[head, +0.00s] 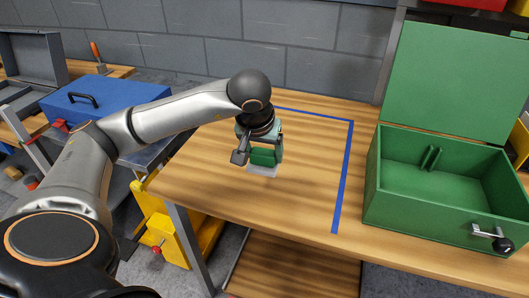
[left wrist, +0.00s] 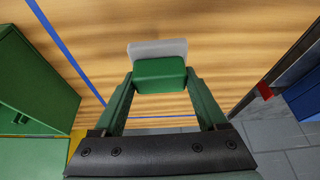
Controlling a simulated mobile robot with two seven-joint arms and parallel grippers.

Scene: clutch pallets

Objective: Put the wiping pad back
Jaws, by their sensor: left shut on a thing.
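The wiping pad has a green block-shaped grip and a pale grey-white base; it shows in the head view (head: 262,171) and in the left wrist view (left wrist: 158,50). My left gripper (head: 264,150) is shut on its green grip, with one finger on each side in the left wrist view (left wrist: 160,82). The pad is over the wooden table (head: 215,185), inside the blue tape lines (head: 343,180). I cannot tell whether its base touches the table. My right gripper is not in view.
An open green box (head: 410,215) with its lid raised stands on the table at the right. It has a small green divider inside and a latch in front. A blue toolbox (head: 105,105) sits on another bench at the left. The table around the pad is clear.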

